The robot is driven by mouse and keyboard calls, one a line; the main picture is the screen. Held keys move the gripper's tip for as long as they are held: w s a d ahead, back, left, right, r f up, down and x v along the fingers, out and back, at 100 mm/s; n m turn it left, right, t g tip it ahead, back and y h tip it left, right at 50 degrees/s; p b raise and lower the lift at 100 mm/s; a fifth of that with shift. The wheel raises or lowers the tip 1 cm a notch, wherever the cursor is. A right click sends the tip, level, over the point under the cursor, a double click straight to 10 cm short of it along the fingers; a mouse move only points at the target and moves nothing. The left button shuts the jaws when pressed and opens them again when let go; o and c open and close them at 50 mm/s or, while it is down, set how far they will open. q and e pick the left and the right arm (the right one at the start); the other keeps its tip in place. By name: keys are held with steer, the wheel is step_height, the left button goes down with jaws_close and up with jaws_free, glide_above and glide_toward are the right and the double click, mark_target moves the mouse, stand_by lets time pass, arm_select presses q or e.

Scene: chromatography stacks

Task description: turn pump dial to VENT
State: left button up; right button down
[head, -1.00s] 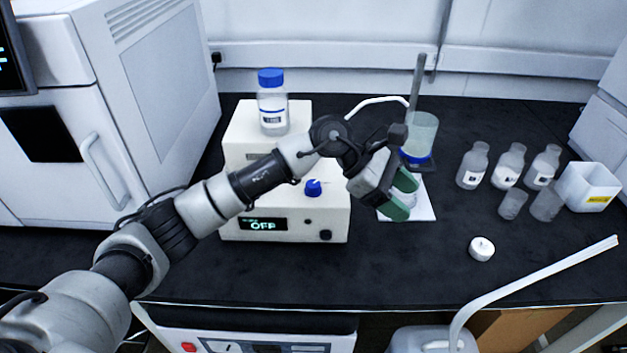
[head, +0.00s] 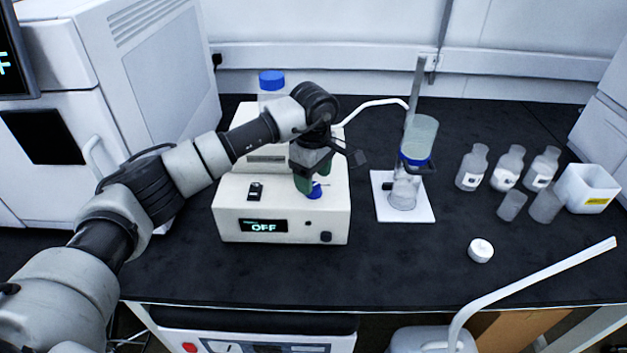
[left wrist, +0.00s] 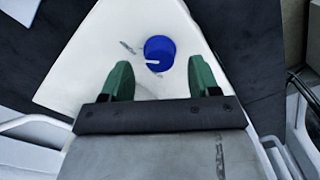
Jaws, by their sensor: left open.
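The pump (head: 283,190) is a white box on the black bench in the head view, and its display (head: 264,227) reads OFF. Its blue dial (head: 315,193) sits on the top face, partly hidden by my gripper. In the left wrist view the dial (left wrist: 160,53) is a round blue knob with a white pointer mark toward the left. My left gripper (head: 314,186) is open with green fingers just above the dial. In the left wrist view the dial lies ahead of and between the two fingertips (left wrist: 158,80), untouched as far as I can see. My right gripper is out of view.
A blue-capped bottle (head: 271,85) stands behind my arm. A filter flask (head: 404,190) on a white plate is right of the pump, with a hose running near my gripper. Several clear bottles and a white bin (head: 588,188) stand at the right.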

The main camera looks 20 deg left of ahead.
arm_select(q)
steer(key=shift+f, duration=1.15)
steer(key=c, duration=0.9)
